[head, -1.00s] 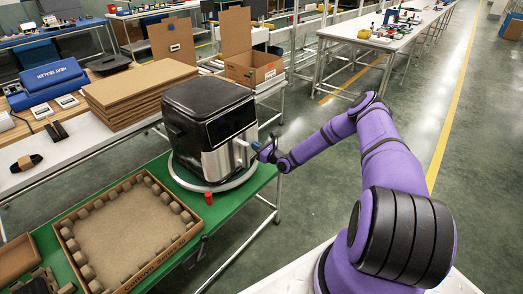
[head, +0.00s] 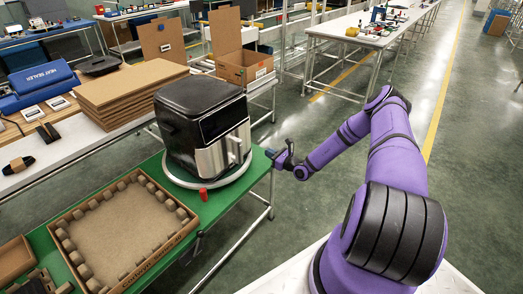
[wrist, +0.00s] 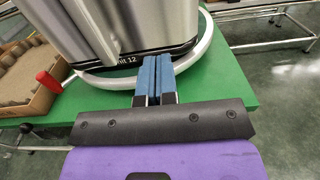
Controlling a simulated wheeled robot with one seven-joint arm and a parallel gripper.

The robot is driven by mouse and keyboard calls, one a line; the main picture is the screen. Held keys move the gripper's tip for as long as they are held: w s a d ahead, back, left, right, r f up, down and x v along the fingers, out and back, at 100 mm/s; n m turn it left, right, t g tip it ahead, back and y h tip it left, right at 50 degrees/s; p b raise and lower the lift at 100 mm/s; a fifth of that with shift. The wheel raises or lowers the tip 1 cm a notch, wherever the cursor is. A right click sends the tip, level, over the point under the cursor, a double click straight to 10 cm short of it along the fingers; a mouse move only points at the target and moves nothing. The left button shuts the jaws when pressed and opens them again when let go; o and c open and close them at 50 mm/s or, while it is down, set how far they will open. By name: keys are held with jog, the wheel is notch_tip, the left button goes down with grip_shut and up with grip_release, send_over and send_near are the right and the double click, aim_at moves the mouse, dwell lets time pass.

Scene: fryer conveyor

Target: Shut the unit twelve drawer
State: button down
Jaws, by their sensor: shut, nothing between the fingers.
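The unit twelve fryer is a black, rounded box (head: 200,105) with a silver drawer front (head: 212,158) and an upright silver handle (head: 234,149). It stands on a round, white-rimmed turntable (head: 207,185) on the green bench. I see no clear gap between the drawer front and the body. In the wrist view the lower silver front (wrist: 95,25) shows above a dark strip reading "nit 12" (wrist: 127,58); the top is cut off. My gripper (head: 270,153) is to the right of the handle, apart from it. Its blue fingers (wrist: 155,75) are together and empty.
An open cardboard tray (head: 150,262) with padded edges lies on the green bench (head: 228,202) at left. Stacked cardboard (head: 130,85) is behind. Open floor (head: 310,215) lies right of the bench.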

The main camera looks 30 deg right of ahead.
jog(key=shift+v, duration=0.95)
jog(key=a+r+n+g+y, duration=0.35)
jog(key=a+r+n, duration=0.2)
jog(key=r, duration=0.35)
jog(key=a+r+n+g+y, duration=0.35)
jog(key=r+n, duration=0.35)
jog(key=r, duration=0.3)
jog(key=s+a+r+n+g+h, duration=0.1)
jog(key=s+a+r+n+g, duration=0.35)
jog(key=r, duration=0.35)
jog(key=s+a+r+n+g+h, duration=0.25)
jog(key=s+a+r+n, duration=0.2)
jog(key=r, duration=0.45)
jog(key=s+a+r+n+g+h, duration=0.1)
jog(key=s+a+r+n+h, duration=0.2)
jog(key=s+r, duration=0.45)
jog(key=s+a+r+n+g+h, duration=0.1)
jog(key=s+a+r+n+h, duration=0.2)
jog(key=s+r, duration=0.4)
jog(key=s+d+r+n+t+h, duration=0.1)
jog(key=s+r+n+t+h, duration=0.1)
jog(key=s, duration=0.6)
jog(key=s+d+r+n+t+h, duration=0.1)
jog(key=s+d+r+n+t, duration=0.1)
jog(key=s, duration=0.6)
jog(key=shift+s+r+h, duration=0.15)
jog(key=shift+r+h, duration=0.2)
jog(key=shift+r, duration=0.1)
